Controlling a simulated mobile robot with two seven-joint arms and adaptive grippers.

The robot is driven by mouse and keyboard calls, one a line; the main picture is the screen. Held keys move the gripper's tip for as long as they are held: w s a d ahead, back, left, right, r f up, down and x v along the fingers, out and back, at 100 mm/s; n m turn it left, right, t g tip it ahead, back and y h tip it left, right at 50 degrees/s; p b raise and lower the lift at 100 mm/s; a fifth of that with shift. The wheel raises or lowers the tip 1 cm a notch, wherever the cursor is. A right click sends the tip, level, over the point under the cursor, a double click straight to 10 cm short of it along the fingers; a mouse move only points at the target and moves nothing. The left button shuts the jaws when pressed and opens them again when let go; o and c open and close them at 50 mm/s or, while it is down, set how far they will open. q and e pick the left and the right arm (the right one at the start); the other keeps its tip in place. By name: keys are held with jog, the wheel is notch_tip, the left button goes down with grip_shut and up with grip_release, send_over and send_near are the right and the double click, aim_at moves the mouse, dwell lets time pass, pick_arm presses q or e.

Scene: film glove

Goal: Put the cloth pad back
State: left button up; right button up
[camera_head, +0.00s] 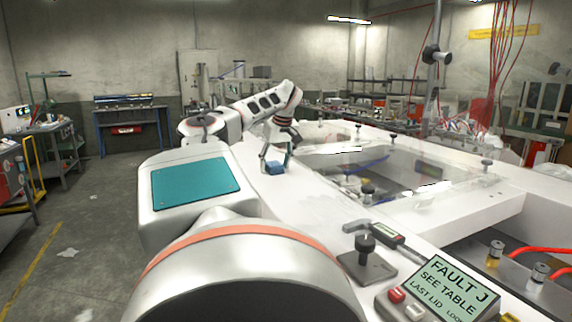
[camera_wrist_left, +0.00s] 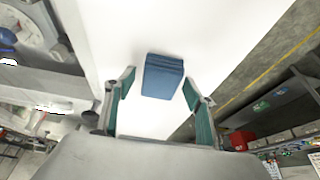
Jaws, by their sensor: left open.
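The blue cloth pad (camera_head: 275,168) lies on the white worktop near its left edge in the head view. In the left wrist view the pad (camera_wrist_left: 163,74) looks like a small folded blue block lying flat on white. My left gripper (camera_head: 276,158) is just above the pad, pointing down, with its fingers spread. In the left wrist view the open gripper (camera_wrist_left: 158,80) has one green-padded finger on each side of the pad, with gaps to both. I cannot tell how far the fingertips are above the worktop. My right gripper is not in view.
The white worktop (camera_head: 325,208) has a recessed opening with a clear cover (camera_head: 430,187) right of the pad. Nearer stand a black knob on a plate (camera_head: 366,246) and a display box (camera_head: 445,285). The worktop edge drops to the floor close beside the pad.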

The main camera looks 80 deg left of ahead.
pick_arm(q)
jog(key=p+v, duration=0.1)
jog(key=v, duration=1.1)
jog(key=shift+s, duration=0.1)
dwell(0.4)
